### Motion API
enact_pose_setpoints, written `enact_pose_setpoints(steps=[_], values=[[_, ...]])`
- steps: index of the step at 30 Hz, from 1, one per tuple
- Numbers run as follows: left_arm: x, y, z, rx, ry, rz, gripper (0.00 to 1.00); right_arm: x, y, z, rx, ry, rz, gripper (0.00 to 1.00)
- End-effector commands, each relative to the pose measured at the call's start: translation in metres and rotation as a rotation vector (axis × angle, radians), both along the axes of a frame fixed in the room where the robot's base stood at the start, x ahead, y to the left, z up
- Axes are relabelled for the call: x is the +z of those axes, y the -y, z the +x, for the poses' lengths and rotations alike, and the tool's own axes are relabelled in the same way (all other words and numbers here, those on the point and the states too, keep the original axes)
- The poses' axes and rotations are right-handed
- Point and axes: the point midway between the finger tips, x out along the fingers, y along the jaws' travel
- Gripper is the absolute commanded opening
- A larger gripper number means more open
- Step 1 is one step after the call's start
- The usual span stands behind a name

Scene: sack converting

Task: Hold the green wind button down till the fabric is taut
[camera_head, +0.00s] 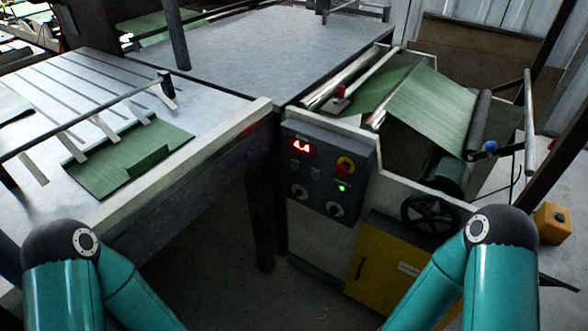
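A grey control panel (330,172) stands at the front of the machine. It has a small lit green button or lamp (342,188) low on its right side, and a darker green spot (295,163) at the upper left. I cannot tell which one is the wind button. A red display (301,147) glows above. The green fabric (432,106) runs over bars to a dark roller at the right; I cannot tell if it is taut. Both my teal arms show at the bottom edge, bent at the elbows, but neither gripper is in view.
A red stop button on a yellow base (344,167) sits above the lit green one. A black handwheel (430,213) and yellow cabinet (378,262) are at the right. A green sack piece (125,157) lies on the slotted left table. Open floor lies before the panel.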

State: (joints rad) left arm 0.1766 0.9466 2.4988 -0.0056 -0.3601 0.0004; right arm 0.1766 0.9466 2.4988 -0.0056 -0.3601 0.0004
Motion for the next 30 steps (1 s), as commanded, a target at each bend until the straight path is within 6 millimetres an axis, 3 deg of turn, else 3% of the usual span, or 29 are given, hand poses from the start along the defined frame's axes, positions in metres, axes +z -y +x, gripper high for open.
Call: enact_pose_setpoints(steps=[3,10,30], values=[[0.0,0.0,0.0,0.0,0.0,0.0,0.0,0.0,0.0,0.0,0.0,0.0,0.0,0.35],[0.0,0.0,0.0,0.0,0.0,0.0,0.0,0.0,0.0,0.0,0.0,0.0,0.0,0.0],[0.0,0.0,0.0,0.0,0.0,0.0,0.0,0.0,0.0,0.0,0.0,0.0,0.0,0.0]])
